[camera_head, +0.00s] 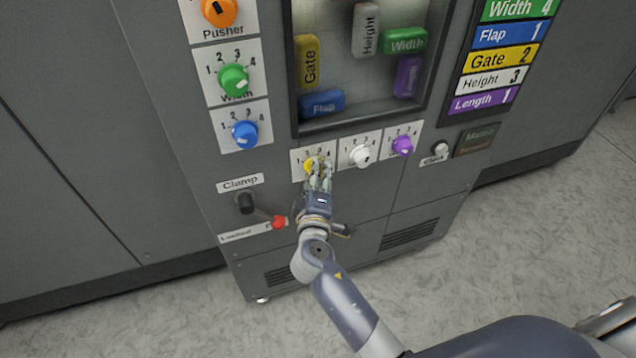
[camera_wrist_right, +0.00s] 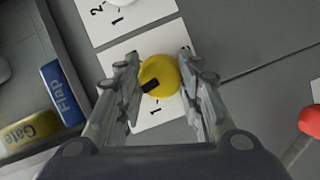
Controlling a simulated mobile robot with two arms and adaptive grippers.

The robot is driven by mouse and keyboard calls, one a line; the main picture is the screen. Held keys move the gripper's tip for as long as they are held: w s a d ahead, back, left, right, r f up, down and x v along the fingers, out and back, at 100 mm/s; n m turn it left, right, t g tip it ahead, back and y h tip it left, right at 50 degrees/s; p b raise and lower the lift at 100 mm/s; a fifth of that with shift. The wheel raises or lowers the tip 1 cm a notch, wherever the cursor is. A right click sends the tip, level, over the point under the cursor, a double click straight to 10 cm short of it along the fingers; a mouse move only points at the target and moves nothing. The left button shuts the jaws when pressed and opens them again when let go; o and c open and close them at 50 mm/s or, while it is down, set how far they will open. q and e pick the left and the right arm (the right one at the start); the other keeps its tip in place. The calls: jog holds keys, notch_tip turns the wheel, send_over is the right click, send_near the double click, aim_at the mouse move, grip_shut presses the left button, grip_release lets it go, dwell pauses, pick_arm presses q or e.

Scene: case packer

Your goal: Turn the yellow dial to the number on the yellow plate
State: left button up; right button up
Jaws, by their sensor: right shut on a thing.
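The yellow plate (camera_head: 500,58) at upper right reads "Gate 2". My left gripper is not in view.
A white dial (camera_head: 361,156) and a purple dial (camera_head: 402,146) sit to the right. Coloured blocks, including a yellow Gate block (camera_head: 308,62), are behind the window.

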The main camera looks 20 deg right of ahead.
jog(key=shift+w+r+n+t+b, duration=0.15)
jog(key=shift+n+t+b, duration=0.25)
jog(key=shift+n+b, duration=0.3)
jog(key=o, duration=1.1)
jog(key=shift+c, duration=0.2)
jog(key=v, duration=1.1)
jog(key=shift+s+a, duration=0.3)
jog(key=shift+s, duration=0.05)
